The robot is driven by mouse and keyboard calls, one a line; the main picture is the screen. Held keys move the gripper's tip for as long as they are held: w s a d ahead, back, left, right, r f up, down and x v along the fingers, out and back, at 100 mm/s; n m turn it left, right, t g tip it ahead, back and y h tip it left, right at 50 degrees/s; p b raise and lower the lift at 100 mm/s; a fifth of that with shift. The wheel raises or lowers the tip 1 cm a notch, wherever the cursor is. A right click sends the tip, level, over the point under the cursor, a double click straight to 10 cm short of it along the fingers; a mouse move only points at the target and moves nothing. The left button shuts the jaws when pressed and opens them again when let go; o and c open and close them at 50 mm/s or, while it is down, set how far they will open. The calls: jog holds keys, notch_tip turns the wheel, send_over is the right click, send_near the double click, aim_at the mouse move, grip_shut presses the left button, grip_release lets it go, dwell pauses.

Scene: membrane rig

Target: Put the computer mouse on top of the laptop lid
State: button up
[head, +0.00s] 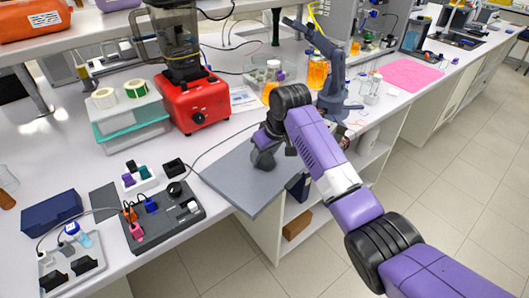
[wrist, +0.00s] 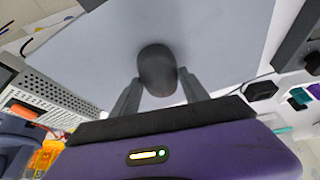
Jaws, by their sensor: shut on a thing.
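The laptop lid (head: 238,188) is a flat grey slab at the bench's front edge, with its near corner sticking out past the edge. It fills much of the wrist view (wrist: 90,62). My gripper (head: 265,150) is over the right part of the lid. In the wrist view my gripper (wrist: 158,80) has its two fingers on either side of the dark, rounded computer mouse (wrist: 157,66), shut on it. In the head view the mouse (head: 263,159) is partly hidden by my gripper. I cannot tell whether the mouse touches the lid.
A red blender (head: 197,105) stands behind the lid. A dark socket panel (head: 165,220) with plugs lies to its left, and a black box (head: 174,166) sits nearby. Orange bottles (head: 270,88) stand beyond my gripper. The lid's left part is bare.

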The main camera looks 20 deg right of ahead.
jog(key=shift+f, duration=0.1)
jog(key=o, duration=1.4)
jog(key=b+v, duration=0.1)
jog(key=v, duration=1.1)
jog(key=shift+w, duration=0.15)
